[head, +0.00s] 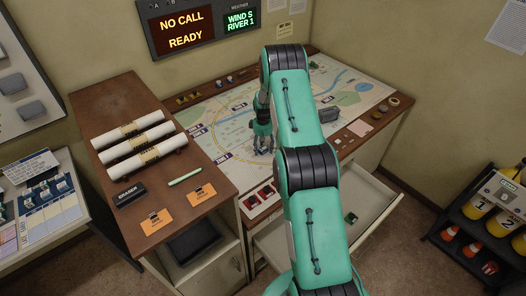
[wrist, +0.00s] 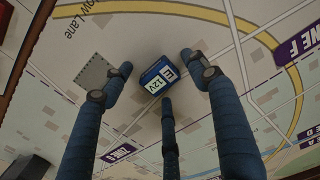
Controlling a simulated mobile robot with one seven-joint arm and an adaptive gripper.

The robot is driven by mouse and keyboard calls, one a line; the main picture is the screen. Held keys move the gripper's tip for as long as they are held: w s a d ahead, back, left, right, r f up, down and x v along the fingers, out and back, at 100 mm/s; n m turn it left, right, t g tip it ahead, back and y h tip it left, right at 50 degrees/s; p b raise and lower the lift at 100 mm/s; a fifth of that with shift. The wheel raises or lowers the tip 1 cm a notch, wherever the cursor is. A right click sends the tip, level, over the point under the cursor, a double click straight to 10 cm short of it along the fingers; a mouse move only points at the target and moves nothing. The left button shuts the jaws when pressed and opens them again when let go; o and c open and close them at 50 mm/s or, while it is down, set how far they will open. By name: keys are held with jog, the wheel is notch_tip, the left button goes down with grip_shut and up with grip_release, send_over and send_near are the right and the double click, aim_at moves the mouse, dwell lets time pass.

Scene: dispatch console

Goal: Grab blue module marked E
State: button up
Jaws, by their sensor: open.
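The blue module (wrist: 153,73), with a white label reading E and 12V, lies on the map table (wrist: 215,45) in the middle of the wrist view. My gripper (wrist: 158,70) is open above it, with its dark fingers spread to the left, right and near side of the module. The near finger's tip looks close to the module's edge; I cannot tell whether it touches. In the head view my gripper (head: 263,147) points down over the left part of the map, and the module cannot be made out clearly there.
A grey square patch (wrist: 96,72) is on the map left of the module. A brown cabinet (head: 125,87) with white rolls (head: 133,138) stands left of the map. A drawer (head: 375,205) is open below the table. A dark box (head: 329,113) stands on the map's right part.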

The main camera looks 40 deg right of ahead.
jog(key=shift+f, duration=0.1)
dwell(0.5)
jog(key=c, duration=1.4)
